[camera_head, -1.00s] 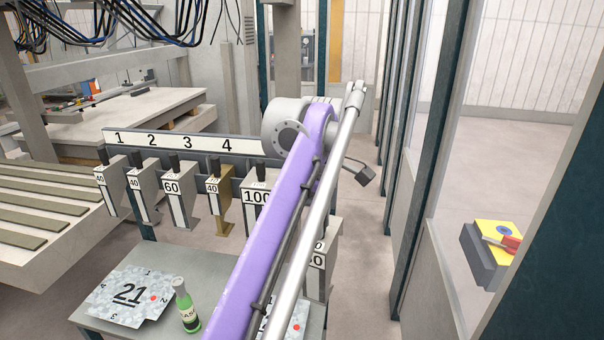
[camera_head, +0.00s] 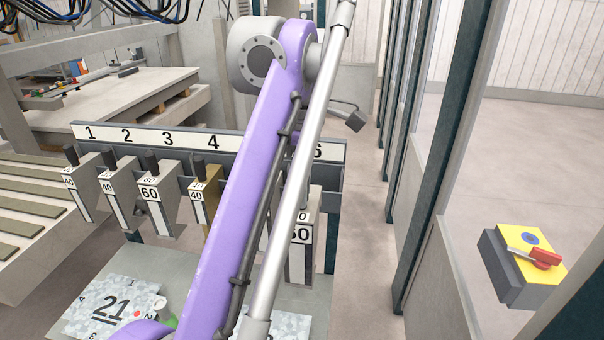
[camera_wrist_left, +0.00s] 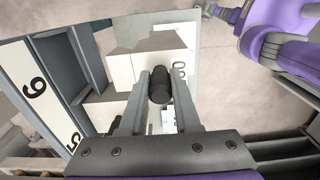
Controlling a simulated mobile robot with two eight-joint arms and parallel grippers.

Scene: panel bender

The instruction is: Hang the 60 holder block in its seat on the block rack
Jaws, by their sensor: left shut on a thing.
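The block rack (camera_head: 262,143) carries a white number strip; 1 to 4 and 6 show, and 5 is behind my purple left arm. A grey-white block marked 60 (camera_head: 301,262) stands upright under the 6; I cannot tell whether it touches the rack. In the left wrist view my left gripper (camera_wrist_left: 161,95) is shut on the block's black knob (camera_wrist_left: 160,84). In the head view the arm hides that gripper. Another 60 block (camera_head: 157,205) hangs at seat 3. My right gripper is not in view.
Blocks marked 40 hang at seats 1 (camera_head: 80,195), 2 (camera_head: 120,195) and 4 (camera_head: 200,205). A yellow box with a red switch (camera_head: 535,255) stands at right.

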